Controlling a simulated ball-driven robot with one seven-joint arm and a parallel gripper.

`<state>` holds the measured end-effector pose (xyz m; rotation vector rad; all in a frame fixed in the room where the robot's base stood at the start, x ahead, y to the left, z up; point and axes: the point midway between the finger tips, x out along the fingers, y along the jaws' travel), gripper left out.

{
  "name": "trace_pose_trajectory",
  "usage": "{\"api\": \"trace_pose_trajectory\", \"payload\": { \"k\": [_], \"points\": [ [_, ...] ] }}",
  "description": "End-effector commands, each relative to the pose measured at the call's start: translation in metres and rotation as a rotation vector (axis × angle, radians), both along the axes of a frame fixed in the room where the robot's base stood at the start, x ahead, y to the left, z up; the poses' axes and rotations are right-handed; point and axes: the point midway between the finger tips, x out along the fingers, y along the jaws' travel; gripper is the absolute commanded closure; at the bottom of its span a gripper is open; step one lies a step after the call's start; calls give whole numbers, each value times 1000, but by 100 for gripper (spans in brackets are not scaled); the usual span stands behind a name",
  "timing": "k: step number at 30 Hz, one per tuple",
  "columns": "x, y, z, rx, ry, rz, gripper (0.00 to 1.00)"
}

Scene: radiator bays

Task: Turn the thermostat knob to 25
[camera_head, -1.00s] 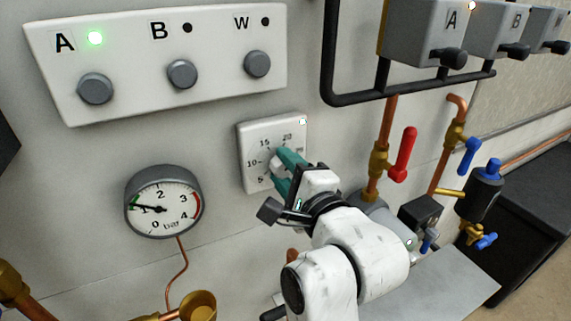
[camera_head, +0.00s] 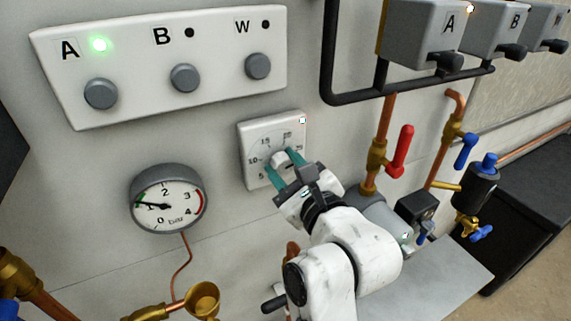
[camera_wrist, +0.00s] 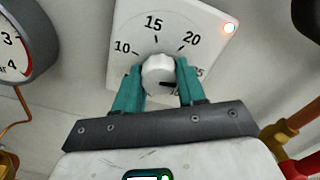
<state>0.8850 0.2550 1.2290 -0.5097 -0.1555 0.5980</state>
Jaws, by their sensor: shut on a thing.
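The white thermostat (camera_head: 250,143) with a printed dial is on the wall in the head view, and its plate also fills the top of the wrist view (camera_wrist: 207,17). The numbers 10, 15 and 20 read clearly; 25 is partly covered by a finger. The round white knob (camera_wrist: 158,72) is at the dial's middle. My gripper (camera_wrist: 160,84) has its teal fingers shut on the knob, one at each side; it also shows in the head view (camera_head: 284,167). A dark mark shows low on the knob's right side; I cannot tell its exact reading.
A pressure gauge (camera_head: 168,198) is left of the thermostat. A white panel (camera_head: 215,91) with several grey knobs is above, with lamp A lit green. Copper pipes with a red lever (camera_head: 402,151) and a blue lever (camera_head: 466,151) stand to the right. A small orange-red light glows on the thermostat's corner.

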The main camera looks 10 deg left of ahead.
Motion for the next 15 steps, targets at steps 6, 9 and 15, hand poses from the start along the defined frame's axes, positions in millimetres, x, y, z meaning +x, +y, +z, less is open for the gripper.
{"api": "trace_pose_trajectory", "payload": {
  "k": [6,9,15],
  "points": [
    [0,-1,-4,33,33,-1,91],
    [0,-1,-4,38,36,-1,91],
    [0,-1,-5,39,38,-1,91]
  ]
}}
